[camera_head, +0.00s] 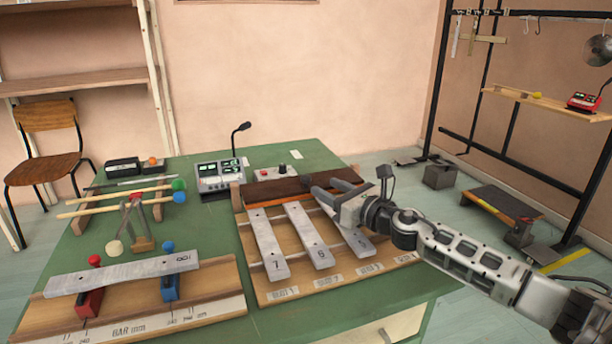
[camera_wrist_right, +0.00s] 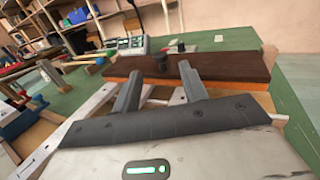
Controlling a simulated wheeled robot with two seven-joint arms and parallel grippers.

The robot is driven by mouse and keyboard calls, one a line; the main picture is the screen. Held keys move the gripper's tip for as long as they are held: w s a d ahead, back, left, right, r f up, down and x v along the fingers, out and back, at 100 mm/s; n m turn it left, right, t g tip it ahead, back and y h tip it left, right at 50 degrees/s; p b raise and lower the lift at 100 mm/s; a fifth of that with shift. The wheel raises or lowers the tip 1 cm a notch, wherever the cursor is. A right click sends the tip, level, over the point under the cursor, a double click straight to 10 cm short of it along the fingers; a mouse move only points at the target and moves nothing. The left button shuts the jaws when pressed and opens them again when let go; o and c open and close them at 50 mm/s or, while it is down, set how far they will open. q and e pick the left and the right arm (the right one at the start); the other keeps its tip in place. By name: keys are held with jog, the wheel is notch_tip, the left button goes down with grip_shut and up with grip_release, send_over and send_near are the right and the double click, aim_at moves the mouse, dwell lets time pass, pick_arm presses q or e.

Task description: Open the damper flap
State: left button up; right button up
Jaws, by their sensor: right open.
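The damper flap (camera_head: 277,191) is a long dark brown board along the back of the wooden bar rack. It also shows in the right wrist view (camera_wrist_right: 225,70), lying flat with an orange-brown front edge beneath it. A small dark knob (camera_wrist_right: 160,62) stands on it. My right gripper (camera_head: 326,187) is open and empty at the flap's right part. In the right wrist view its two fingers (camera_wrist_right: 162,68) point at the knob, one on each side in the picture; I cannot tell whether they touch it. My left gripper is not in view.
Numbered metal bars (camera_head: 267,243) lie on the rack in front of the flap. A control box with a microphone (camera_head: 219,174) and a small box with a red button (camera_head: 276,173) stand behind. Mallets (camera_head: 120,194) and another bar on supports (camera_head: 121,276) are at left.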

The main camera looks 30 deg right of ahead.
aim_at(309, 178)
jog(key=w, duration=0.2)
jog(key=w+a, duration=0.1)
jog(key=w, duration=0.5)
jog(key=shift+w+a, duration=0.1)
jog(key=shift+a, duration=0.05)
grip_shut()
